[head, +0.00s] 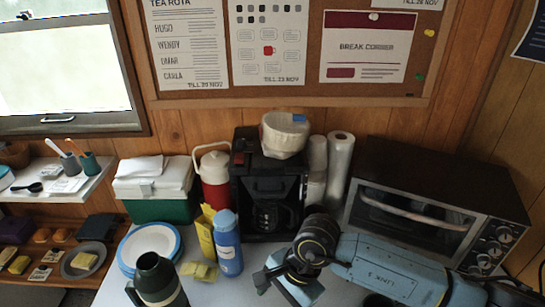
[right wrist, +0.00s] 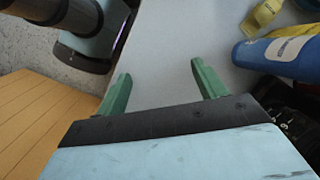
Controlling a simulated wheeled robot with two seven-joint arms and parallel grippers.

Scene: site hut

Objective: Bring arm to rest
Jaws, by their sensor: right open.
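My right arm comes in from the right in the head view, in front of the toaster oven and over the light table (head: 335,290). My right gripper (head: 268,277) is above the table, in front of the coffee maker and to the right of the blue bottle. In the right wrist view its two green fingers stand apart, with nothing between the fingertips (right wrist: 157,72). The pale table top shows beyond them. My left gripper is not in view.
Behind are a coffee maker (head: 268,185), a red jug (head: 214,180), a green cooler (head: 157,210) and a toaster oven (head: 415,212).

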